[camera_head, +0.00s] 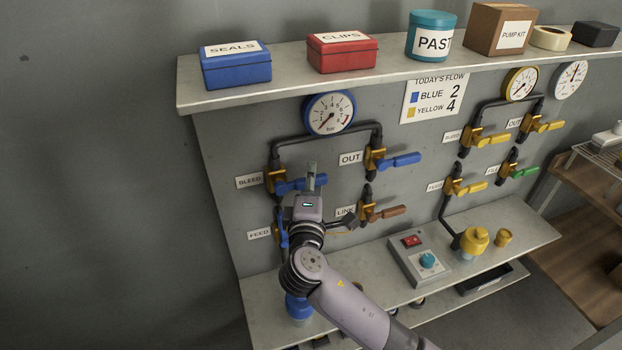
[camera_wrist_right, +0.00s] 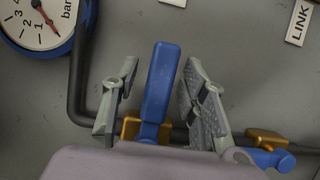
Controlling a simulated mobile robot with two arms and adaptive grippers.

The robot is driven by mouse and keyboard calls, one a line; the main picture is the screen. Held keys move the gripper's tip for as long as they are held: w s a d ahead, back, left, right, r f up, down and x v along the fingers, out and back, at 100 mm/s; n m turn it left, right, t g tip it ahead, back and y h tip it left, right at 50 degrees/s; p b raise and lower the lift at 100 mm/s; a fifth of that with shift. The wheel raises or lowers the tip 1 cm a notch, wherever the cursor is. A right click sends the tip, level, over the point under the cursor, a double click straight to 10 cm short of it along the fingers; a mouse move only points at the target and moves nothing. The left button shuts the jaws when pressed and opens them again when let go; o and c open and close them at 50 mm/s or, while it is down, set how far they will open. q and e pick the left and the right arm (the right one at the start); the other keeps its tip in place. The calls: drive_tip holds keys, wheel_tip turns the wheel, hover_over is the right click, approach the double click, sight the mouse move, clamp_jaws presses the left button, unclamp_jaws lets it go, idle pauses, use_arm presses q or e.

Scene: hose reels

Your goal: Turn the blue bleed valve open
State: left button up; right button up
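The blue bleed valve has a brass body (camera_head: 275,182) beside the BLEED label on the wall panel. Its blue lever (camera_head: 288,187) points right, level, partly covered by my right gripper (camera_head: 311,178). In the right wrist view the blue lever (camera_wrist_right: 160,82) stands between the two grey fingers of my right gripper (camera_wrist_right: 157,92). A gap shows on each side of the lever, so the gripper is open around it and does not grip it. My left gripper is not in view.
Near the gripper are the blue-rimmed gauge (camera_head: 329,113), the blue OUT lever (camera_head: 400,160), the brown LINK lever (camera_head: 388,212) and the feed valve's blue lever (camera_wrist_right: 262,157). A shelf (camera_head: 290,87) with boxes hangs above; a ledge with a control box (camera_head: 418,260) lies below.

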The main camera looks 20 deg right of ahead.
drive_tip(key=shift+c, duration=0.6)
clamp_jaws()
drive_tip(key=shift+f, duration=0.1)
